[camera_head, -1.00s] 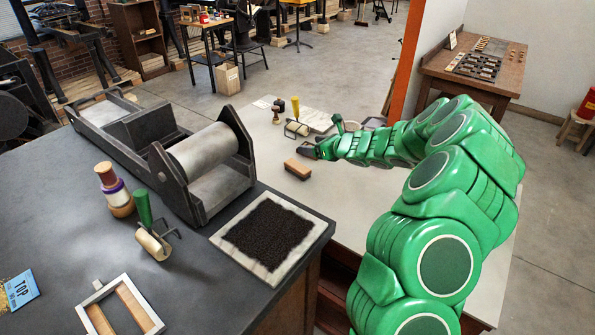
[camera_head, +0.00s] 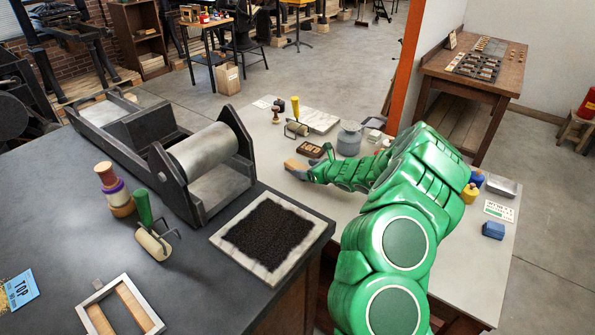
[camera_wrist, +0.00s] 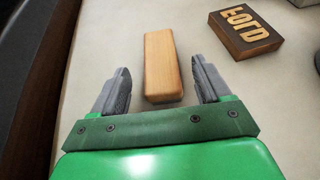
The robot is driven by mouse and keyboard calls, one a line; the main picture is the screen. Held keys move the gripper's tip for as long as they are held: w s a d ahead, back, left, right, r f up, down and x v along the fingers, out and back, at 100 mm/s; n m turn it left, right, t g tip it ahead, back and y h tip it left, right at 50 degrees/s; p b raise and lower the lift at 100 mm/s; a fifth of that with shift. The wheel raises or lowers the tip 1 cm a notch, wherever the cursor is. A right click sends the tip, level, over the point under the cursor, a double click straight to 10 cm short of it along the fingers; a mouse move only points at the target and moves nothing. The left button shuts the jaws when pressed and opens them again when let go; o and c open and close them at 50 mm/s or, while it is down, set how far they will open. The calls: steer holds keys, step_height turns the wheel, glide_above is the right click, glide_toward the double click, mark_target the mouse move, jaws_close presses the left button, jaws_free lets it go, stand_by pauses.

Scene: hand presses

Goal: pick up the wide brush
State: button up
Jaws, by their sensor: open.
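The wide brush appears as a plain wooden block (camera_head: 292,164) on the pale table, in the head view just beyond my gripper (camera_head: 300,172). In the wrist view the wooden block (camera_wrist: 162,62) lies lengthwise ahead of my gripper (camera_wrist: 160,68), its near end between the two grey fingers. There is a gap on each side, and no finger is seen touching it. My gripper is open and empty. Bristles are not visible from above.
A dark block with raised letters (camera_wrist: 247,28) lies right of the brush, close to the right finger. A grey jar (camera_head: 349,139) and a small roller (camera_head: 296,127) stand farther back. The dark bench with an inked slab (camera_head: 229,243) is on the left.

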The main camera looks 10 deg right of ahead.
mark_target(301, 168)
steer(key=x, duration=0.3)
steer(key=shift+f, duration=0.35)
steer(key=shift+x, duration=0.75)
steer(key=shift+w+r, duration=0.1)
steer(key=c, duration=1.1)
